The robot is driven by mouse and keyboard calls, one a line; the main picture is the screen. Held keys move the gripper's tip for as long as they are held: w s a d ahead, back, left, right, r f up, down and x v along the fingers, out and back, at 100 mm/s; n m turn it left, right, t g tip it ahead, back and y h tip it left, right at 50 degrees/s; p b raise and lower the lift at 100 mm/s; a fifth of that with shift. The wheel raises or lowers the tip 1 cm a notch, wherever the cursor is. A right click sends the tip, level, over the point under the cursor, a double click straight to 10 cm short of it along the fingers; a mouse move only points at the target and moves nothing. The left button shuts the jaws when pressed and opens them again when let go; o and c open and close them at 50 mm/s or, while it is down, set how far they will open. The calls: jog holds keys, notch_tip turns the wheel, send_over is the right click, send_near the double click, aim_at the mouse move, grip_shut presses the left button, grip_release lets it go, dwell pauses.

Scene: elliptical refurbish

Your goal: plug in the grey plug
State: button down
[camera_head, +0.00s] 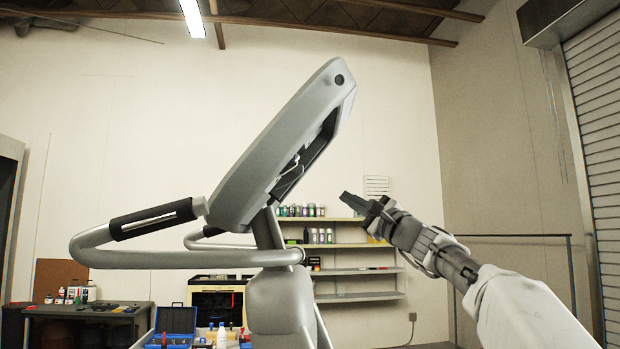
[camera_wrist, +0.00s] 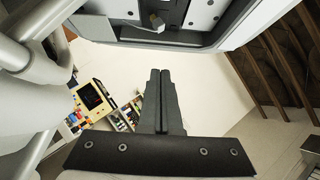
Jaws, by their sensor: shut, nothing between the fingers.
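The elliptical's console (camera_head: 285,140) is tilted, with its back side open toward my gripper. Inside the opening, a thin white cable (camera_head: 297,160) and dark parts show in the head view. In the wrist view the open console back (camera_wrist: 190,35) spans the top. A small grey piece with a tan end (camera_wrist: 157,21) hangs there; it may be the grey plug, but it is too small to be sure. The socket cannot be made out. My gripper (camera_head: 350,200) is shut and empty, to the right of and below the console opening, apart from it. Its closed fingers also show in the wrist view (camera_wrist: 160,85).
The elliptical's handlebars (camera_head: 180,258) reach left from the column. Shelves with bottles (camera_head: 345,270) stand behind. A workbench (camera_head: 90,310) and a blue toolbox (camera_head: 175,322) are at lower left. The air between my gripper and the console looks clear.

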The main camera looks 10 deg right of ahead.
aim_at(300, 166)
jog(key=s+a+r+p+x, duration=0.1)
jog(key=a+p+x, duration=0.1)
jog(key=p+x, duration=0.8)
jog(key=shift+x, duration=1.2)
jog(key=shift+s+a+r, duration=0.1)
jog(key=shift+s+r, duration=0.05)
